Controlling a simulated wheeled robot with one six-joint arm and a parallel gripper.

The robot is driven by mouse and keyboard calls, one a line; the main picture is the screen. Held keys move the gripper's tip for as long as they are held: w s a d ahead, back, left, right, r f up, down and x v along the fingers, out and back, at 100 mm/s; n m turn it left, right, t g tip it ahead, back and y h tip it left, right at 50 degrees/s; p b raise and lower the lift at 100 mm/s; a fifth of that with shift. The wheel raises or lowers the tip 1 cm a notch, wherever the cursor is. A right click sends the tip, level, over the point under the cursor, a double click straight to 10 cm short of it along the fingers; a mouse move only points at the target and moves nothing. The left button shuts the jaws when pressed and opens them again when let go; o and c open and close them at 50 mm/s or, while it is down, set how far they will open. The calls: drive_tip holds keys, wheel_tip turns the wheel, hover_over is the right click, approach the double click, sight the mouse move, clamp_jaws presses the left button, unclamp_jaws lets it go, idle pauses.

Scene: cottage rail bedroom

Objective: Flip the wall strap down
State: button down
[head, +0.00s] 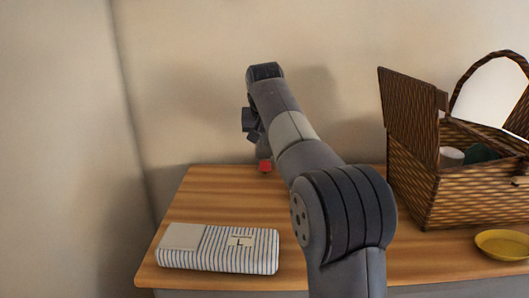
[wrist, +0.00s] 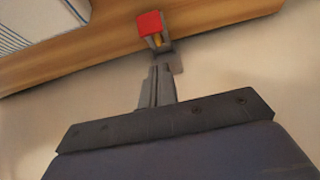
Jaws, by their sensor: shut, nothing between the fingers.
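A small red-ended piece (wrist: 150,23) on a grey bracket (wrist: 176,62) shows at the wall in the wrist view, with a yellowish part under the red. It looks like the wall strap, but its full shape is unclear. In the head view its red end (head: 265,166) shows low at the wall, by the table's back edge. My gripper (wrist: 160,70) is shut and empty, its fingertips close to the grey bracket; I cannot tell whether they touch. In the head view my arm hides much of the gripper and the strap.
A wooden table (head: 330,265) stands against the wall. A striped cloth bundle (head: 218,250) lies at its front left. An open wicker basket (head: 440,190) stands at the right, with a yellow dish (head: 503,245) in front. The table's back left is clear.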

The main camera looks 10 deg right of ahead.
sight(265, 168)
drive_tip(key=shift+s+a+f, duration=0.1)
drive_tip(key=shift+s+f, duration=0.15)
drive_tip(key=shift+f, duration=0.7)
drive_tip(key=shift+s+f, duration=0.25)
drive_tip(key=shift+f, duration=0.7)
drive_tip(key=shift+f+b, duration=0.1)
drive_tip(key=shift+b, duration=0.25)
drive_tip(key=shift+s+f+t+b, duration=0.15)
drive_tip(key=shift+f+t+b, duration=0.25)
drive_tip(key=shift+b, duration=0.6)
drive_tip(key=f+t+b, duration=0.1)
drive_tip(key=b, duration=0.3)
drive_tip(key=s+f+t+b, duration=0.1)
drive_tip(key=b, duration=0.2)
drive_tip(key=shift+s+a+f+h+b, duration=0.15)
drive_tip(key=shift+a+f+h+b, duration=0.1)
drive_tip(key=shift+h+b, duration=0.1)
drive_tip(key=shift+r, duration=0.1)
drive_tip(key=shift+s+r, duration=0.15)
drive_tip(key=v, duration=1)
drive_tip(key=shift+s+b, duration=0.25)
drive_tip(key=shift+b, duration=0.15)
